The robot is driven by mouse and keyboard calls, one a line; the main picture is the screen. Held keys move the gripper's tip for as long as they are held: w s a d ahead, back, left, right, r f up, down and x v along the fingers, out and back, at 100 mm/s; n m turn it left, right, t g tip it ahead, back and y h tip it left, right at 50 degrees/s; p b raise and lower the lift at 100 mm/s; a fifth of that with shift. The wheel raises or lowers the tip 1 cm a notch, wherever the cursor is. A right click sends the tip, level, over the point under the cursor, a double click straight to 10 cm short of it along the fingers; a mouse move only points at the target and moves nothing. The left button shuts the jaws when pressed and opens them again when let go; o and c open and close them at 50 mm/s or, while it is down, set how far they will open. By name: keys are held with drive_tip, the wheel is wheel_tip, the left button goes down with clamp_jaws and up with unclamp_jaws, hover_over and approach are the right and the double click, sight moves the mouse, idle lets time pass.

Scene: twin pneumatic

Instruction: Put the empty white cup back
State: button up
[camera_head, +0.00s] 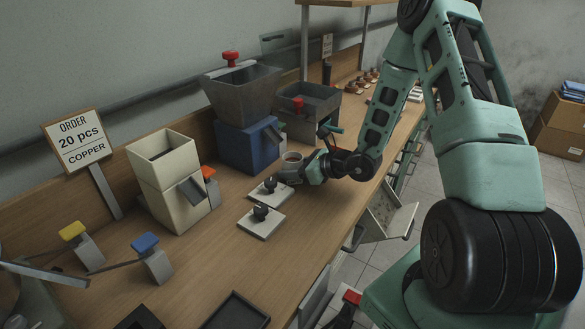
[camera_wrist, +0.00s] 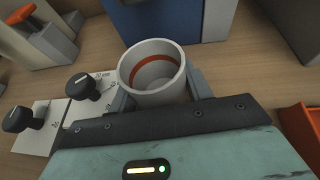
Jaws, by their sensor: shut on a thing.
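The white cup (camera_wrist: 152,72) is upright, with an orange-brown band inside and nothing else seen in it. My gripper (camera_wrist: 158,90) is shut on it, one finger on each side. In the head view the cup (camera_head: 293,158) shows at the end of my gripper (camera_head: 291,172), in front of the blue machine. Whether its base touches the table is hidden.
Two white plates with black knobs (camera_head: 269,188) (camera_head: 261,212) lie just left of my gripper. A blue machine with a grey hopper (camera_head: 247,145) stands behind, a cream dispenser (camera_head: 170,190) left. An orange tray (camera_wrist: 303,130) is at right in the wrist view. Bare table lies in front.

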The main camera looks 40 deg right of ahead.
drive_tip(key=shift+f, duration=0.15)
drive_tip(key=o, duration=1)
drive_tip(key=shift+o, duration=0.2)
